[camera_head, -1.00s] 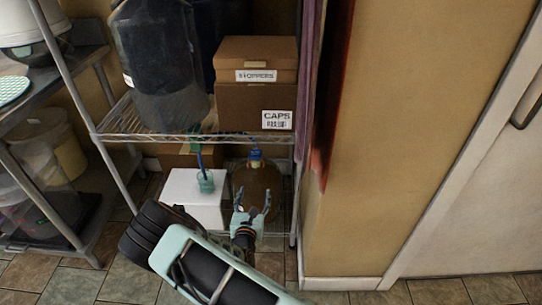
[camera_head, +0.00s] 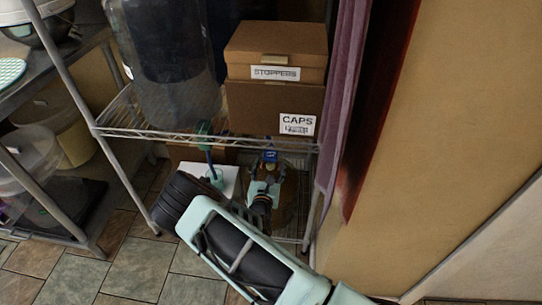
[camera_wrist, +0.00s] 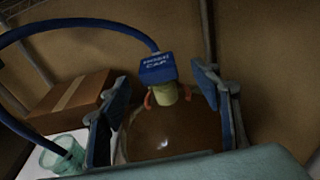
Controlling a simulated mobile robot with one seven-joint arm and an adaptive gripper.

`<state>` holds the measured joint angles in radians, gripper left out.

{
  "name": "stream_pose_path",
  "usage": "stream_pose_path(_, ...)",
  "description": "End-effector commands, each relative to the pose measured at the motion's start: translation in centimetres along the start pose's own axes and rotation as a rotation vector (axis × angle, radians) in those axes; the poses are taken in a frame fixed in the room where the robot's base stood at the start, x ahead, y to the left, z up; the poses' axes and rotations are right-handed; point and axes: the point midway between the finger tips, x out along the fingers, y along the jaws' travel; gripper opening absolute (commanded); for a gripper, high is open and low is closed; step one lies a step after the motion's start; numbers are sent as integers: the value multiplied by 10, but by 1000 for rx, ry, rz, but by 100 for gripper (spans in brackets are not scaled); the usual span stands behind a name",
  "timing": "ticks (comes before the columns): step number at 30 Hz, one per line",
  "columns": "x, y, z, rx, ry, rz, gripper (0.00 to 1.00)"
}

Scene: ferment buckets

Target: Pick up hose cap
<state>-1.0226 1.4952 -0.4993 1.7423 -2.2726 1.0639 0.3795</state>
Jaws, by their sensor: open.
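The blue hose cap (camera_wrist: 158,69), with lettering on its side, sits on the neck of a large amber-brown jug (camera_wrist: 165,137). A blue hose (camera_wrist: 75,23) runs from the cap in a loop to the left. In the head view the cap (camera_head: 270,156) shows just under the wire shelf. My gripper (camera_wrist: 160,98) is open, its two blue-padded fingers on either side of the jug's neck area, with the cap between and beyond them. I cannot tell whether they touch it. In the head view my gripper (camera_head: 264,186) is in front of the jug and partly hides it.
A teal cup (camera_wrist: 62,155) holding the hose's other end stands on a white box (camera_head: 229,180) left of the jug. The wire shelf (camera_head: 160,132) above bears boxes marked STOPPERS (camera_head: 276,50) and CAPS (camera_head: 270,105). A purple curtain (camera_head: 345,90) hangs at right.

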Motion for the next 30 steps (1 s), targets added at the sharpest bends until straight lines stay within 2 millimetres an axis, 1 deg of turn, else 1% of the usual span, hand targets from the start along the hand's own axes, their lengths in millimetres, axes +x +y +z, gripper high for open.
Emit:
stream_pose_path(1, 8, 0, -2, 1, -1, 0, 58)
stream_pose_path(3, 14, 0, -2, 0, 0, 0, 58)
stream_pose_path(8, 26, 0, -3, -2, 0, 0, 58)
stream_pose_path(13, 52, 3, -7, 0, -1, 1, 58)
stream_pose_path(15, 61, 3, -5, 1, -1, -1, 58)
stream_pose_path(18, 69, 3, -4, 0, -1, 1, 58)
stream_pose_path(26, 71, 3, -2, -1, 1, 0, 58)
stream_pose_path(30, 71, 3, -2, -1, 1, 0, 43)
